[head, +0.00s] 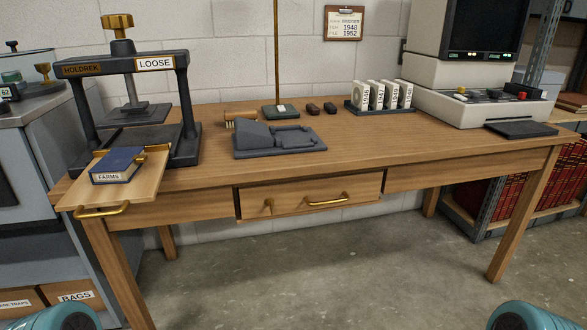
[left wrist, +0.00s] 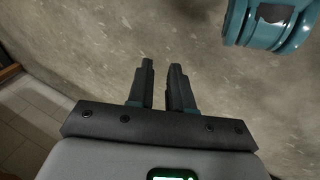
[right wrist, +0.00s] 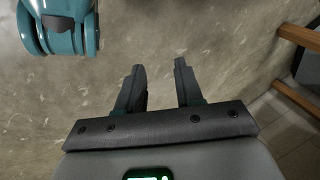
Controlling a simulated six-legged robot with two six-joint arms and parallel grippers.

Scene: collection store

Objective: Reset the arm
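My left gripper (left wrist: 161,66) shows in the left wrist view, over bare concrete floor. Its two dark fingers stand a narrow gap apart with nothing between them. My right gripper (right wrist: 159,66) shows in the right wrist view, also over bare floor. Its fingers are wider apart and empty. In the head view neither gripper shows; only teal parts of my arms show at the bottom left and bottom right corners, in front of and below the wooden table (head: 440,168).
On the table stand a black press (head: 186,105) labelled LOOSE, a grey cradle (head: 280,145), a rack of numbered reels and a reader machine (head: 490,105). A blue FARMS book (head: 118,160) lies on a pulled-out board (head: 135,192) jutting past the front edge. Floor before the table is clear.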

